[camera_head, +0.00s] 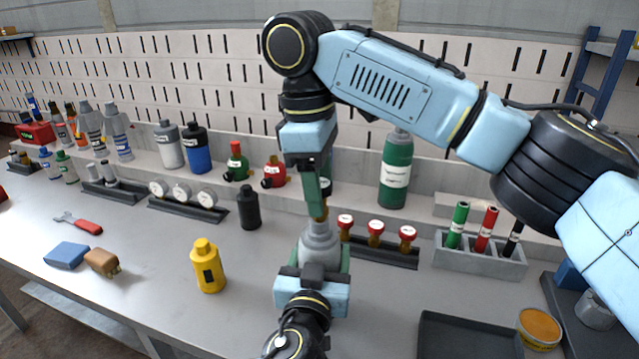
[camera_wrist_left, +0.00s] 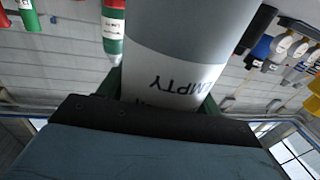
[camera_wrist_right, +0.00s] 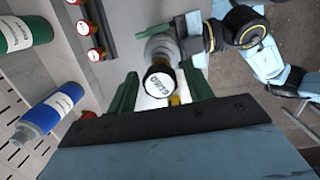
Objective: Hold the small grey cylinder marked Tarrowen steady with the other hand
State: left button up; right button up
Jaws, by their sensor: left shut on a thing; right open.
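The small grey cylinder (camera_head: 320,247) stands upright near the middle of the bench in the head view. My left gripper (camera_head: 318,262) is shut on its body from the front. In the left wrist view the cylinder (camera_wrist_left: 185,60) fills the space between the green fingers; its pale band reads EMPTY, and I cannot read the name Tarrowen. My right gripper (camera_head: 316,192) points down over the cylinder's top and is open. In the right wrist view a round black-rimmed part with a white label (camera_wrist_right: 160,82) and brass beneath lies between its fingers.
Three red-capped brass valves (camera_head: 376,230) stand in a rack close to the right. A black bottle (camera_head: 250,207) and a yellow bottle (camera_head: 207,268) stand to the left. A grey holder (camera_head: 480,262) with coloured tubes and a dark tray (camera_head: 468,338) are at right.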

jog(key=m, duration=0.4)
jog(key=shift+g, duration=0.3)
jog(key=shift+f, duration=0.1)
jog(key=shift+f, duration=1.15)
jog(key=c, duration=1.1)
jog(key=n, duration=0.6)
jog(key=shift+t, duration=0.4)
